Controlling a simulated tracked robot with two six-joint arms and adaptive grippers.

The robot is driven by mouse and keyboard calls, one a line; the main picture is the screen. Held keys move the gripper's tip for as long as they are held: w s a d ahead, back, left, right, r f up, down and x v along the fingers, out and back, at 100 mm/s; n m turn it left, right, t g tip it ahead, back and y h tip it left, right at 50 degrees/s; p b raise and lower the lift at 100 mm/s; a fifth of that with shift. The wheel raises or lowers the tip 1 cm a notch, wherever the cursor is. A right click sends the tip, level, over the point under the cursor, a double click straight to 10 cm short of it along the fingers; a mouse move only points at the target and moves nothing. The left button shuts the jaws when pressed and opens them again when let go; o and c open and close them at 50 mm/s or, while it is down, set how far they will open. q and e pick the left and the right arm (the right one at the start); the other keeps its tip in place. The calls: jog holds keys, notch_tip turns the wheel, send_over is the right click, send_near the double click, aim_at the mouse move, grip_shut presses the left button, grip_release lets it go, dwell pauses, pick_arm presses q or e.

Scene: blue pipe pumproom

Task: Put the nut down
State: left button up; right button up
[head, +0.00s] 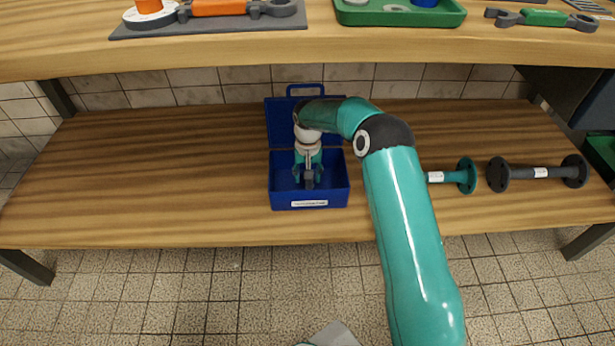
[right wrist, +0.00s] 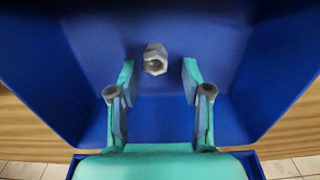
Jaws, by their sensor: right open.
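The nut (right wrist: 155,60) is a small light-grey hex piece in the right wrist view. It is inside the blue box (head: 310,196), between and just beyond the fingertips, apart from both. My right gripper (head: 308,180) reaches down into the open box in the head view. In the right wrist view its two teal fingers (right wrist: 157,85) are spread wide with nothing between them. The nut cannot be made out in the head view, where the gripper and box walls hide it. My left gripper is not in view.
The box stands on a wooden shelf (head: 150,180) with its lid up at the back. A teal flanged pipe (head: 466,176) and a dark one (head: 540,172) lie to the right. An upper shelf (head: 330,50) holds tools and a green tray (head: 400,17). The lower shelf's left side is clear.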

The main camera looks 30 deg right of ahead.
notch_tip(320, 180, up, 8)
jog(key=p, duration=0.2)
jog(key=shift+f+p, duration=0.2)
jog(key=shift+p, duration=0.2)
jog(key=shift+s+a, duration=0.1)
